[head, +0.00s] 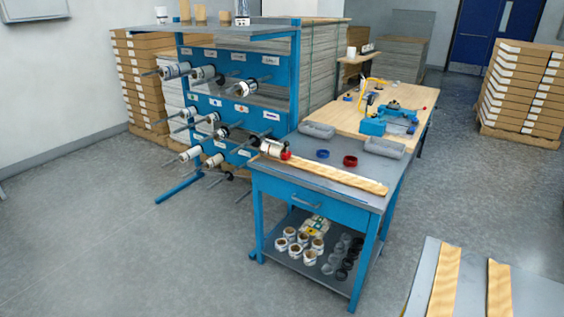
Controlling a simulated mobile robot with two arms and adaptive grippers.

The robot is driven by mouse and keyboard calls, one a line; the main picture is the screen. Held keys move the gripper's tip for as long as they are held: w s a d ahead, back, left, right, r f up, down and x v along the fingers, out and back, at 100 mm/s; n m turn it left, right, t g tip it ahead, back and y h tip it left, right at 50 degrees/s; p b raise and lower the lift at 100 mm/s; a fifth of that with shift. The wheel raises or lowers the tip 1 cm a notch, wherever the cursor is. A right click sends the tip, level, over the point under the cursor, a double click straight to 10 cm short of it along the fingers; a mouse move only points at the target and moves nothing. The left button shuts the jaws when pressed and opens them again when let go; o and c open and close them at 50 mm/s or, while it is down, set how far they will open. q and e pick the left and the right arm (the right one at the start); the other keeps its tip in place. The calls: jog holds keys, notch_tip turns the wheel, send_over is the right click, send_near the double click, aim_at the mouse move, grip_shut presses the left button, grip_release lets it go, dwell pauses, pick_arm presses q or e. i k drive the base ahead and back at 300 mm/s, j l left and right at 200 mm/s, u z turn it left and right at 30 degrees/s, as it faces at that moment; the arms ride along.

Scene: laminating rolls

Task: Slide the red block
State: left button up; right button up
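A small red piece (285,155) is on the blue workbench (318,190) in the middle of the head view. It sits at the left end of a long wooden strip (335,174), right beside a silver and white roll (271,147). It is too small to tell its exact shape or whether it touches the roll. A separate red ring-like object (350,161) lies farther right on the same bench top. Neither of my grippers shows in the head view.
A blue ring (323,154) and grey trays (317,130) are on the bench. A blue rack (222,104) with rolls on rods stands at its left. Another table with two wooden strips (445,283) is at lower right. The floor in front is clear.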

aim_at(287, 155)
jog(key=i+j, duration=0.7)
jog(key=j, duration=0.2)
jog(key=i+j, duration=0.35)
jog(key=i+j+z, duration=0.1)
jog(key=i+j, duration=0.2)
jog(key=j, duration=0.2)
